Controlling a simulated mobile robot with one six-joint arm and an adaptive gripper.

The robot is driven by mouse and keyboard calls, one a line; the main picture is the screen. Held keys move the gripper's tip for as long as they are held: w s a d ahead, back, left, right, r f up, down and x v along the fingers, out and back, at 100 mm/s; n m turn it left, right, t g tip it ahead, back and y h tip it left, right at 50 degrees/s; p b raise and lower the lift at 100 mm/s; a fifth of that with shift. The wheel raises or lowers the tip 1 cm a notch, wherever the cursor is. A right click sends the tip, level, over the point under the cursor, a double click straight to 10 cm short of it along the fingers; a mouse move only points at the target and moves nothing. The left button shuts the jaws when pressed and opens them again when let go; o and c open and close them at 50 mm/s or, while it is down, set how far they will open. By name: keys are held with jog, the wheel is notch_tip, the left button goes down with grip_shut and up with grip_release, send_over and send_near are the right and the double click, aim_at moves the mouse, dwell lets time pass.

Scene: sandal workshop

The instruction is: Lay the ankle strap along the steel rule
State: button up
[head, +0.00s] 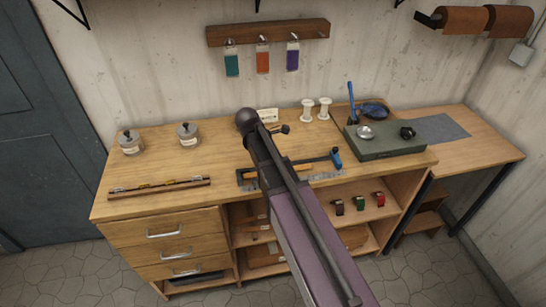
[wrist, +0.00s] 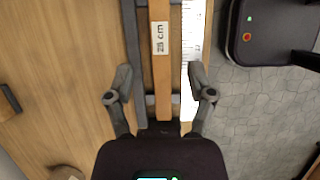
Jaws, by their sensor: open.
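My gripper (wrist: 160,84) is open and empty. Its fingers are on either side of the strap, apart from it; its height above cannot be told. In the head view my arm hides the gripper and much of the strap; part of the rule (head: 326,176) shows.
A blue-ended hammer (head: 335,158) lies behind the rule. A long dark bar (head: 160,188) lies at the bench's left front. Two jars (head: 188,134), white spools (head: 325,108) and a green slab (head: 385,142) with tools stand further back. The bench's left middle is clear.

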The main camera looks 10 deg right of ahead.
jog(key=p+v, duration=0.5)
jog(key=v, duration=0.2)
jog(key=shift+p, duration=0.4)
jog(key=shift+d, duration=0.1)
dwell(0.5)
jog(key=s+d+m+y, duration=0.2)
jog(key=s+m, duration=0.6)
jog(key=m, duration=0.1)
jog(key=s+d+f+m+y, duration=0.1)
jog(key=s+d+m+y, duration=0.1)
jog(key=s+m, duration=0.6)
jog(key=shift+d+f+m+y, duration=0.25)
jog(key=shift+m+y, duration=0.05)
jog(key=shift+m, duration=0.2)
